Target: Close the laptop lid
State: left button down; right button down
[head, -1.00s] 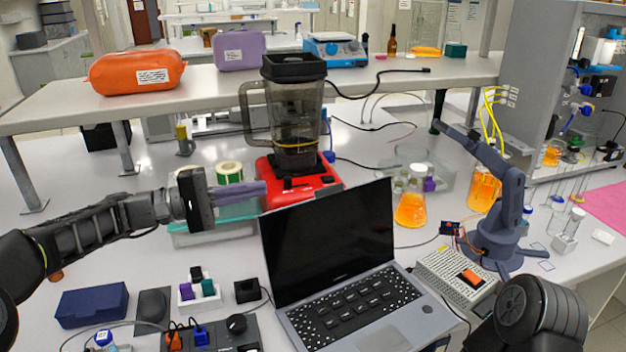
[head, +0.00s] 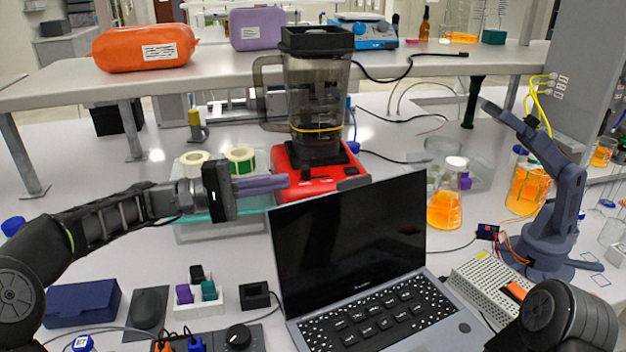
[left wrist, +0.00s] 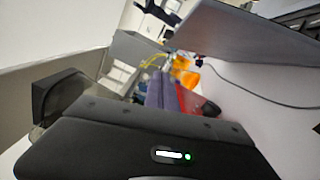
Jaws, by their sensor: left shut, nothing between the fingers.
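The laptop (head: 375,322) stands open on the bench, its dark screen lid (head: 350,240) raised and leaning back, its keyboard facing me. My left gripper (head: 286,182) is shut and empty. In the head view it appears up and left of the lid's top left corner, in front of the red blender base, apart from the lid. In the left wrist view the shut fingers (left wrist: 166,95) point away, and the lid's grey back (left wrist: 245,40) shows at upper right. My right gripper is out of view; only part of my right arm shows at lower right.
A blender (head: 318,100) on a red base stands behind the laptop. An orange flask (head: 445,205) and a small blue-grey robot arm (head: 555,190) are to its right.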

pick_arm(q)
jog(key=d+r+p, duration=0.1)
jog(key=d+p, duration=0.2)
jog(key=d, duration=0.8)
jog(key=shift+s+d+r, duration=0.15)
jog(key=shift+s+r, duration=0.15)
jog(key=shift+s, duration=0.05)
